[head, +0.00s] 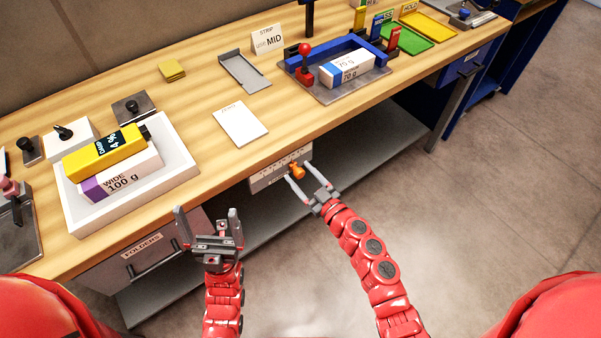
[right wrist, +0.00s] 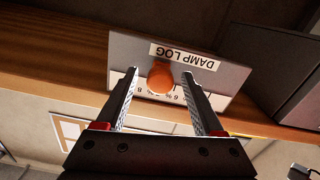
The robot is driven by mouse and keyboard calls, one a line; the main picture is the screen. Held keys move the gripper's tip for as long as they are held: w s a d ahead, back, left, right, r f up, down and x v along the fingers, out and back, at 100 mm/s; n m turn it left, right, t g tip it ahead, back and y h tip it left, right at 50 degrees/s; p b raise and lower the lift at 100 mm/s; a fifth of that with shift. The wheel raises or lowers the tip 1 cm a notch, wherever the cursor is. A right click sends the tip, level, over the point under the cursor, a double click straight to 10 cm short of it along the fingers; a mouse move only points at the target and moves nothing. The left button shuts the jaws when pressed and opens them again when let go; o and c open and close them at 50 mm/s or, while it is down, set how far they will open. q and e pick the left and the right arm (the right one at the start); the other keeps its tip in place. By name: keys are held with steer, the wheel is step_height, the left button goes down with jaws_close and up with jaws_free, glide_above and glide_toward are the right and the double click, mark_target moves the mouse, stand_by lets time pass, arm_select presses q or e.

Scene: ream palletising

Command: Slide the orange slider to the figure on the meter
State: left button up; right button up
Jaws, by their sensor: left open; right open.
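The orange slider (head: 297,170) sits on the front of a grey panel (head: 264,181) under the table edge. In the right wrist view the slider (right wrist: 161,77) is a round orange knob over a white scale strip (right wrist: 150,101), below an upside-down "DAMP LOG" label (right wrist: 185,56). Some scale figures are hidden or too small to read. My right gripper (head: 298,174) is open, its fingers on either side of the slider; contact cannot be told. The yellow meter (head: 104,151) reads "DAMP 4 %" and lies on a ream. My left gripper (head: 207,212) is open and empty.
The white tray (head: 190,172) holds the "WIDE 100 g" ream (head: 121,178) under the meter. A grey "FOLDERS" drawer (head: 148,250) hangs left of the panel. A notepad (head: 240,122) and a blue-framed fixture (head: 330,92) stand on the table. A lower shelf (head: 385,130) runs beneath.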

steer(key=shift+w+a, duration=0.15)
steer(key=shift+w, duration=0.05)
jaws_close()
stand_by(0.3)
stand_by(1.1)
